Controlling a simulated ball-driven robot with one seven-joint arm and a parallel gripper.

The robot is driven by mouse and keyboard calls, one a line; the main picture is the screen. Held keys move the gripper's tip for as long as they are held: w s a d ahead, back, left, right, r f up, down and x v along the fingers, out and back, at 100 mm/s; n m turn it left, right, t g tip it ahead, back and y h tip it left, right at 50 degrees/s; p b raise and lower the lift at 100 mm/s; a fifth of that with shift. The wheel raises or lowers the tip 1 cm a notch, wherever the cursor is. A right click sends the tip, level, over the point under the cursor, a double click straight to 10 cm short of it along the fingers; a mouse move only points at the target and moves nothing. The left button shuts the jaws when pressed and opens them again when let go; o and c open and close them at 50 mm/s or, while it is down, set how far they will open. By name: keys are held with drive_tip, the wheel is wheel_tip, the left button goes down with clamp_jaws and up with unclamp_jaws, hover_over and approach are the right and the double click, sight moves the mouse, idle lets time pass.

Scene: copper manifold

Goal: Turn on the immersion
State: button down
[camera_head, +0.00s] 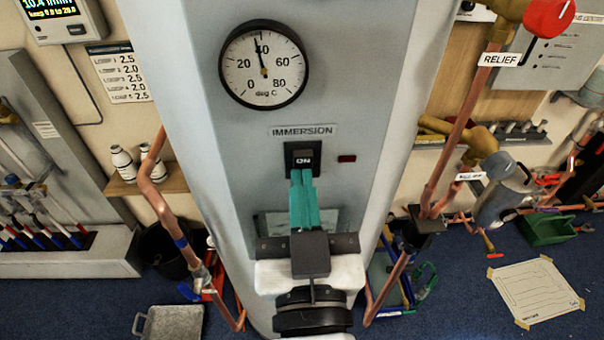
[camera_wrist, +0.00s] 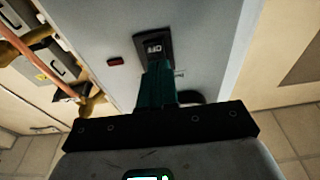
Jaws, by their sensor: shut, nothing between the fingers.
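The immersion switch (camera_head: 302,155) is a dark rocker under the IMMERSION label (camera_head: 303,131) on the grey cylinder front. Its visible lettering reads ON in the head view. In the wrist view the switch (camera_wrist: 153,45) shows small lettering that looks like OFF, turned over. A small dark red lamp (camera_head: 346,158) sits right of the switch and does not look lit. My gripper (camera_head: 301,174) is shut and empty, its teal fingers reaching to the switch and covering part of it. In the wrist view the gripper (camera_wrist: 159,65) overlaps the switch; contact is unclear.
A round temperature dial (camera_head: 264,64) above the switch points near 40. Copper pipes (camera_head: 160,195) run on both sides. A relief valve with a red knob (camera_head: 548,17) is at upper right. A grey tray (camera_head: 172,323) and a taped paper sheet (camera_head: 535,290) lie on the blue floor.

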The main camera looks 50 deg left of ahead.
drive_tip(key=shift+w+a+r, duration=0.1)
drive_tip(key=shift+w+a, duration=0.25)
drive_tip(key=shift+a, duration=0.1)
drive_tip(key=shift+r, duration=0.1)
